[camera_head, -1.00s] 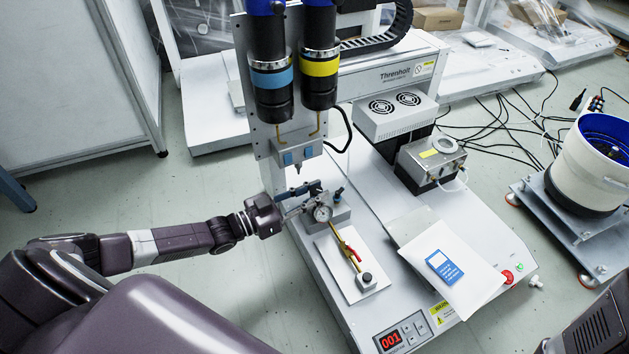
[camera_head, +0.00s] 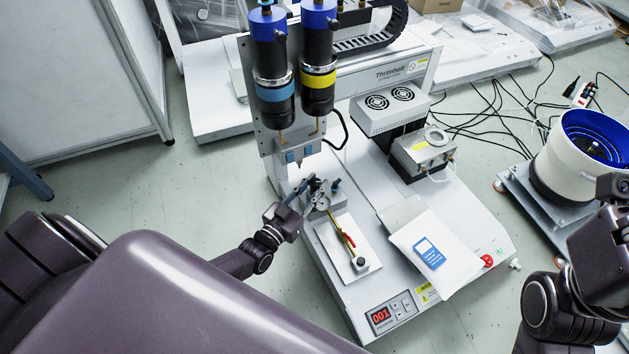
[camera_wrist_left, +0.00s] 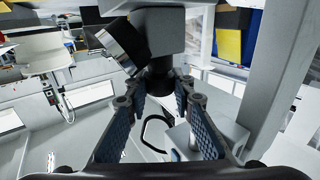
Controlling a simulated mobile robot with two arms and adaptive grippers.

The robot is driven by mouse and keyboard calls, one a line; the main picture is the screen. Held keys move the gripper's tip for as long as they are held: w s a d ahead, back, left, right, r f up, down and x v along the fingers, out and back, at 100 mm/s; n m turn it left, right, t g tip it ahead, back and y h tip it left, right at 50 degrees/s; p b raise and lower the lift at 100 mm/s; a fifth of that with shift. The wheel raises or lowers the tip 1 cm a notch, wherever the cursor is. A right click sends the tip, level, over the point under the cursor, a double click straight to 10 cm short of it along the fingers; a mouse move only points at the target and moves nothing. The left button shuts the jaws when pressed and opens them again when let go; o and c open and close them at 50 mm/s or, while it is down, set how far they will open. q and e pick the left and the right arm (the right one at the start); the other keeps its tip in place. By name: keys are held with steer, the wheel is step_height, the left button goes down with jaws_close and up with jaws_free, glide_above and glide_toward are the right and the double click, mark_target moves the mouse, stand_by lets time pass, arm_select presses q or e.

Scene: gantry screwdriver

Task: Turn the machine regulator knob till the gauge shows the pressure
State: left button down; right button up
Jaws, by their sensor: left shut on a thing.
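The machine (camera_head: 385,215) has a small round pressure gauge (camera_head: 322,203) on its regulator at the left side of the bed. The gauge is too small to read in the head view. In the left wrist view it shows side-on as a metal cylinder (camera_wrist_left: 125,45), its dial face hidden. My left gripper (camera_head: 300,205) reaches the regulator from the left. In the left wrist view its padded fingers (camera_wrist_left: 162,90) are shut on the dark regulator knob (camera_wrist_left: 160,75) under the grey regulator body (camera_wrist_left: 168,30). My right arm shows at the right edge; its gripper is out of view.
A red-handled valve (camera_head: 348,240) on a yellow pipe lies in front of the gauge. Two hanging cylinders (camera_head: 318,85) stand above the regulator. A white sheet with a blue label (camera_head: 429,252) lies on the bed. A blue-and-white bowl feeder (camera_head: 580,155) stands right.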

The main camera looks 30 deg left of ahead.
arm_select(q)
steer(key=shift+r, duration=0.1)
stand_by(0.3)
steer(key=c, duration=1.6)
jaws_free()
steer(key=shift+w, duration=0.1)
steer(key=s, duration=0.8)
steer(key=s+a, duration=0.1)
steer(key=s, duration=0.3)
steer(key=shift+a, duration=0.1)
